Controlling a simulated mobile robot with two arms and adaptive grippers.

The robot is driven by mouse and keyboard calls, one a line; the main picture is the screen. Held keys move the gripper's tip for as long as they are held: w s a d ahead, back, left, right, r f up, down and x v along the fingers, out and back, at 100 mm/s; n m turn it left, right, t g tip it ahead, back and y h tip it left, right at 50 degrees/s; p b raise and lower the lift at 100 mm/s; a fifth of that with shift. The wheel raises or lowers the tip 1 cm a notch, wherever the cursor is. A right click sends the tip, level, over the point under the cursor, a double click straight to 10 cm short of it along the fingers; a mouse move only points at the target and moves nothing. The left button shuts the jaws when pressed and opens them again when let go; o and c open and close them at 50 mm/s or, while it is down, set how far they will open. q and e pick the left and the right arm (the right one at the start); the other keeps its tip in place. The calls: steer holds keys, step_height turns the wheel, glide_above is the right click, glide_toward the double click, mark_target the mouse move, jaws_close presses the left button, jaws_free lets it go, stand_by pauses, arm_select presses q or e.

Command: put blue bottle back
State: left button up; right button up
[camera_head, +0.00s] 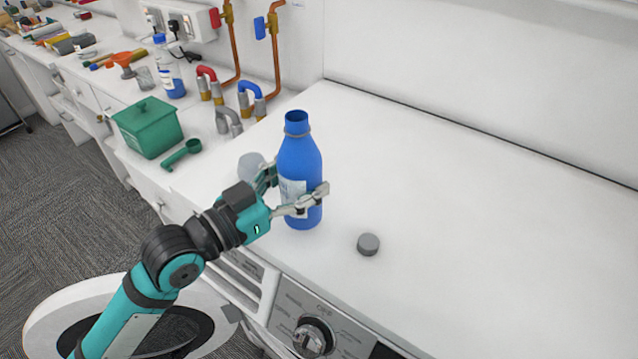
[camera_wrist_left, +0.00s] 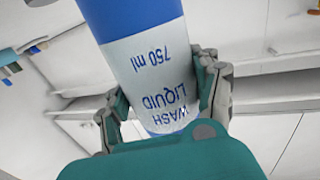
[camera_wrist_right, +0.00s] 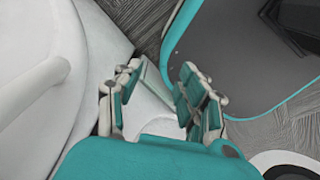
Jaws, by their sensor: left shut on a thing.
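The blue bottle (camera_head: 300,155) stands upright at the left part of the white washing machine top (camera_head: 460,210); I cannot tell whether its base touches. Its neck is open, without a cap. In the left wrist view its label on the bottle (camera_wrist_left: 155,75) reads "wash liquid 750 ml". My left gripper (camera_head: 298,186) is shut around the bottle's lower body, one finger on each side. A grey round cap (camera_head: 368,244) lies on the machine top, right of the bottle. My right gripper (camera_wrist_right: 160,82) shows only in its own wrist view, open and empty.
A pale rounded object (camera_head: 250,166) is partly hidden behind my left gripper. Left on the counter are a green box (camera_head: 147,127), a green scoop (camera_head: 181,154) and a clear bottle with blue liquid (camera_head: 168,68). Pipes (camera_head: 275,50) rise behind. The machine top's right side is clear.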

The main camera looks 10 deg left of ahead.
arm_select(q)
steer(key=w+f, duration=0.1)
steer(key=w, duration=0.1)
steer(key=w+d+f+p, duration=0.1)
steer(key=w, duration=0.1)
steer(key=w+f, duration=0.1)
steer(key=w, duration=0.1)
steer(key=shift+w+d+f+p, duration=0.1)
steer(key=shift+d+f+p, duration=0.15)
steer(key=shift+f+p, duration=0.1)
arm_select(e)
steer(key=r, duration=0.2)
steer(key=shift+w+r, duration=0.2)
steer(key=shift+r, duration=0.15)
arm_select(q)
steer(key=shift+f, duration=0.2)
steer(key=o, duration=1.7)
arm_select(e)
steer(key=shift+a+f, duration=0.1)
